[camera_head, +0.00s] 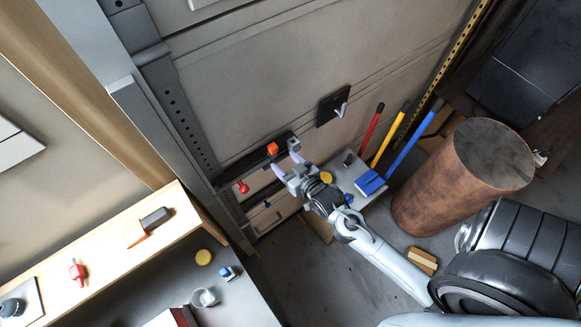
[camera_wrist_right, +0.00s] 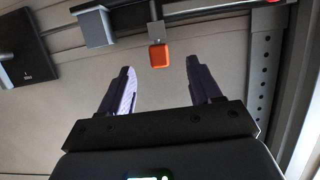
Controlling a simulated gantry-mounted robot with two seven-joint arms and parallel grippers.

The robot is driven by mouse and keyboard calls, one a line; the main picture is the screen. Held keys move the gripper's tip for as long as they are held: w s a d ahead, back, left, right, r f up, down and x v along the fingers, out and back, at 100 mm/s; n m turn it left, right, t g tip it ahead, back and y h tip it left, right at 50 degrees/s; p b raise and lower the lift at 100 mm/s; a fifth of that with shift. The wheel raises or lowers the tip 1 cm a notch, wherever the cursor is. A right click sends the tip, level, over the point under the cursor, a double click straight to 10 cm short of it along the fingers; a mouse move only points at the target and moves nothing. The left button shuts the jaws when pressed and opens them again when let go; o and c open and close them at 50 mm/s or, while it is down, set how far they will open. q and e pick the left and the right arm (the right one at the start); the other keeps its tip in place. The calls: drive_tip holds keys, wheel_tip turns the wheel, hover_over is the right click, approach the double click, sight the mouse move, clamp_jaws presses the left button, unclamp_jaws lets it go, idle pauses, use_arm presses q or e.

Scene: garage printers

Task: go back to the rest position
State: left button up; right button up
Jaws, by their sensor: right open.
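My right gripper (camera_head: 285,163) is open, with its purple fingers pointing toward the wall rail in the head view. In the right wrist view the gripper (camera_wrist_right: 160,75) shows two spread fingers with nothing held between them. An orange block (camera_head: 272,148) is at the dark wall rail (camera_head: 235,172). In the wrist view the orange block (camera_wrist_right: 160,56) appears beyond the fingertips, in line with the gap, below a grey bracket. My left gripper is not in view.
A grey block (camera_wrist_right: 94,27) sits on the rail close by. A black wall plate with a hook (camera_head: 334,105) is beyond it. Red, yellow and blue handles (camera_head: 371,130) lean near a brown drum (camera_head: 462,175). A wooden shelf (camera_head: 100,245) stands at left. Some grey floor (camera_head: 320,275) is clear.

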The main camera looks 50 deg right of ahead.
drive_tip(key=shift+v, duration=1.1)
drive_tip(key=s+a+r+n+g+y+p, duration=0.25)
drive_tip(key=s+a+r+p, duration=0.2)
drive_tip(key=a+r, duration=0.25)
drive_tip(key=s+a+n+g+p, duration=0.1)
drive_tip(key=s+a+g, duration=0.1)
drive_tip(key=s+g, duration=0.6)
drive_tip(key=s, duration=0.3)
drive_tip(key=shift+a+f+n, duration=0.25)
drive_tip(key=shift+a+n, duration=0.05)
drive_tip(key=shift+n, duration=0.05)
